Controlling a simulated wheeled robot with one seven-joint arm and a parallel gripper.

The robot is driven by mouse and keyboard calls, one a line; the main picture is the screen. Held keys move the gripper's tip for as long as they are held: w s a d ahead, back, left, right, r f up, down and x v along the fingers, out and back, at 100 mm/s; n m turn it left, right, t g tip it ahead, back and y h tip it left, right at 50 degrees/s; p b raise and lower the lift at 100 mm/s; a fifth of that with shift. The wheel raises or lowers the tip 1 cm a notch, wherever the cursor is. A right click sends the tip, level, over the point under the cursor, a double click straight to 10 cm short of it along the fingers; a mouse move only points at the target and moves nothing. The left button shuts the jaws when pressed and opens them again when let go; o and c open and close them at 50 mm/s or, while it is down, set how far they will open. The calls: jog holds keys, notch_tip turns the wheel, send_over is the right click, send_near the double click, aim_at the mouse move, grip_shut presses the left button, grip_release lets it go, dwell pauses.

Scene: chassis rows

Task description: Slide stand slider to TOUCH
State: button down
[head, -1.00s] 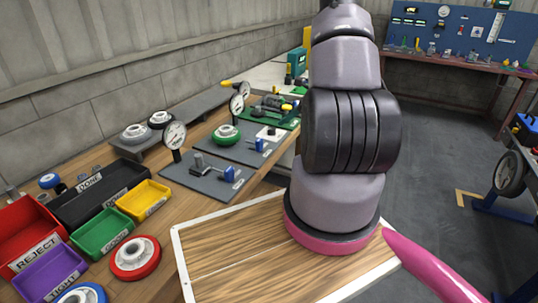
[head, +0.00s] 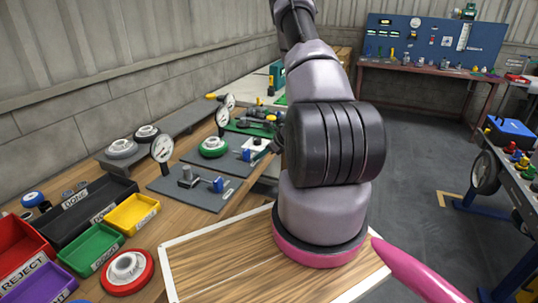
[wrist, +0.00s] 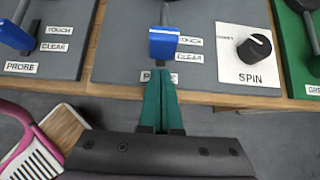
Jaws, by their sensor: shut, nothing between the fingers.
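The blue slider block (wrist: 163,43) of a grey stand is centred in the wrist view, beside the TOUCH (wrist: 189,41) and CLEAR (wrist: 189,58) labels. Exactly which label it lines up with is hard to tell. My gripper (wrist: 161,80) has teal fingers, shut and empty, at the near side of the block. They partly cover the PROBE label; whether they touch the block is unclear. In the head view this blue slider (head: 245,155) is on the farther grey plate, with my gripper (head: 257,160) close to its right.
A second stand's blue slider (wrist: 14,35) is to the left. A SPIN panel with a black knob (wrist: 254,48) is to the right, then a green plate (wrist: 303,40). Dial gauges, including one on the nearer plate (head: 162,148), rise behind the sliders. Coloured bins stand on the left.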

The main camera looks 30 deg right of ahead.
aim_at(249, 151)
jog(key=shift+w+a, duration=0.5)
jog(key=shift+w, duration=0.2)
jog(key=shift+w+a, duration=0.6)
jog(key=shift+w, duration=0.2)
jog(key=shift+w+a, duration=0.6)
jog(key=shift+w, duration=0.15)
